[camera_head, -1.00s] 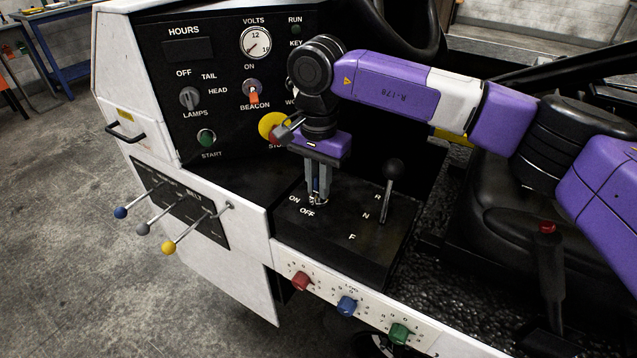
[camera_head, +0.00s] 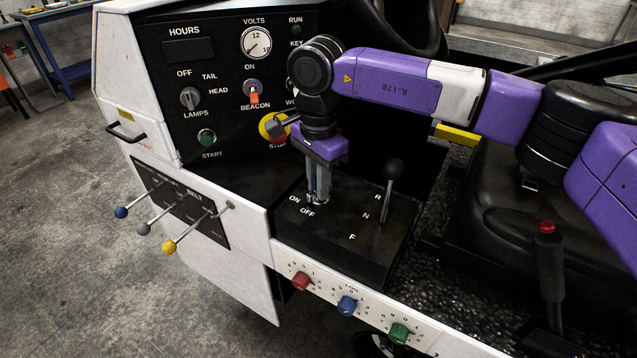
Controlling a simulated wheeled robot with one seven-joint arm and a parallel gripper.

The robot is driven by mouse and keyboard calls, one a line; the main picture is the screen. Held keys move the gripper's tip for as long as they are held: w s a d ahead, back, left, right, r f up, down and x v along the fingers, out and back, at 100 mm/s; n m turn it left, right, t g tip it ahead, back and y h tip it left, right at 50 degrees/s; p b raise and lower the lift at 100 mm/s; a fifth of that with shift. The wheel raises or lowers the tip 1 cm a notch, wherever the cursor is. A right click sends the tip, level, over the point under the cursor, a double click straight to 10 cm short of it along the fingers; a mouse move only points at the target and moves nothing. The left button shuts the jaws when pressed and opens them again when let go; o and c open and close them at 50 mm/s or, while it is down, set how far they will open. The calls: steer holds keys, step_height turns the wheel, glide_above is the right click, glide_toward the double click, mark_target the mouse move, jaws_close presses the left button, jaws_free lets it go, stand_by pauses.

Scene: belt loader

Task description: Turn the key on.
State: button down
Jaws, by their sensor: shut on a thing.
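My gripper (camera_head: 318,197) points straight down at the black console top (camera_head: 345,245), with its fingers shut on the key. The key (camera_head: 318,203) sits at the console surface beside the white ON and OFF lettering; the fingers hide most of it. The ON mark is left of the fingertips and the OFF mark is just below them. I cannot tell which way the key points. The RUN lamp (camera_head: 297,29) at the top of the dash looks dark.
A black-knobbed lever (camera_head: 392,176) marked R, N, F stands close right of my gripper. The yellow and red stop button (camera_head: 272,128) is behind it. Red, blue (camera_head: 347,306) and green knobs line the front edge. Belt levers (camera_head: 170,247) stick out at left.

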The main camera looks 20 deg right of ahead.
steer(key=shift+m, duration=2.2)
steer(key=shift+w+m, duration=0.1)
steer(key=shift+m, duration=1.9)
steer(key=c, duration=1.4)
jaws_free()
step_height(320, 180, up, 8)
steer(key=shift+f, duration=0.1)
